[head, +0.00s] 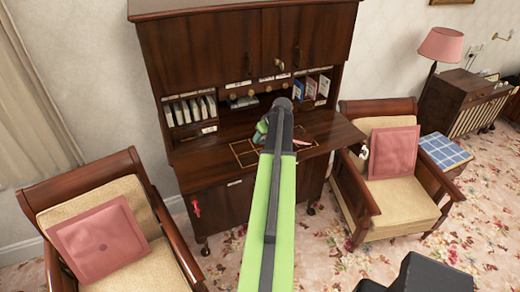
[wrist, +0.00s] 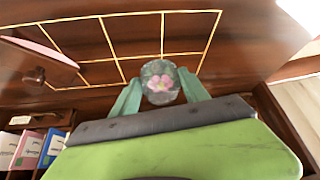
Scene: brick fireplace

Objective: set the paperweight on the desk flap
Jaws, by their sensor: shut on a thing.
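A clear round paperweight with a pink flower inside (wrist: 160,88) sits between the teal fingers of my gripper (wrist: 160,98) in the wrist view. My gripper is shut on it. The brown wooden desk flap (head: 222,160) is open, with a gold-lined grid (head: 243,153) on it. The flap also shows in the wrist view (wrist: 245,40), with the paperweight over the edge of the grid. I cannot tell whether the paperweight touches the wood. In the head view my gripper (head: 261,131) is over the flap, and my arm hides the paperweight.
A wooden piece with a knob and pink edge (wrist: 35,62) lies beside the grid. Upright books (head: 318,87) and pigeonholes (head: 190,110) stand behind the flap. Armchairs (head: 105,235) (head: 395,165) flank the desk. The flap's left side is clear.

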